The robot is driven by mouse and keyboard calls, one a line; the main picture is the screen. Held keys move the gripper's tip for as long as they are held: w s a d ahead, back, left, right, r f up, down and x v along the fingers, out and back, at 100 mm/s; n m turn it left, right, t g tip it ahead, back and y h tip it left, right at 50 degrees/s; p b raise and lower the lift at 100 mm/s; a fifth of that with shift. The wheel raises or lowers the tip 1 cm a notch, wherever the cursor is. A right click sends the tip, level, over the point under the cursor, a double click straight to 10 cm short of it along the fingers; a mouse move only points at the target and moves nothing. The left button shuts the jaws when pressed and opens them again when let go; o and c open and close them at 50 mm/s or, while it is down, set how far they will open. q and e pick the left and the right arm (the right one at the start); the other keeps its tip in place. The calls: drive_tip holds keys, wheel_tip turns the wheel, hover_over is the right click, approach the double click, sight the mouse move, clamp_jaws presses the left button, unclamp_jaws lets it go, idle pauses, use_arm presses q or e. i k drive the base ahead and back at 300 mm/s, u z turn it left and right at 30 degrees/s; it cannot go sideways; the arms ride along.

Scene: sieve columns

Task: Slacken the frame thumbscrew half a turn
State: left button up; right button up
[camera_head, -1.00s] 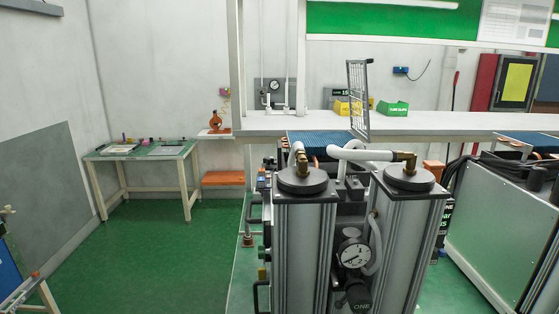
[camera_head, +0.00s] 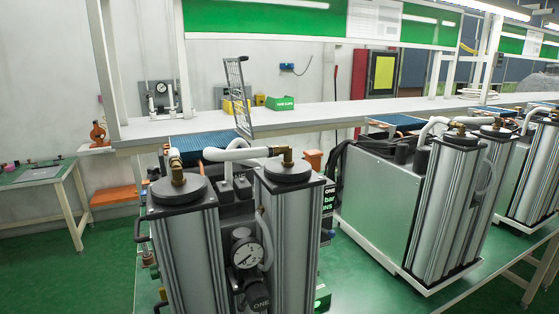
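No frame thumbscrew can be made out at this distance. A tall wire frame (camera_head: 239,97) stands upright, slightly tilted, at the front edge of the white bench shelf; I cannot tell whether it is the frame of the task. Two silver column units with black caps stand in front: the left column (camera_head: 188,250) and the right column (camera_head: 288,240), with brass elbows and white hoses on top. A round pressure gauge (camera_head: 246,254) sits between them. Neither of my grippers is in view.
A white bench (camera_head: 330,113) runs behind the columns, with a yellow bin (camera_head: 236,106) and a green bin (camera_head: 280,103) on it. Another column machine (camera_head: 385,200) stands to the right. A small table (camera_head: 40,175) is at the left. Green floor (camera_head: 50,270) is clear at lower left.

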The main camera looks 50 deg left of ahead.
sight(153, 170)
drive_tip(key=z, duration=1.1)
drive_tip(key=k, duration=2.3)
drive_tip(key=u, duration=1.6)
drive_tip(key=i, duration=1)
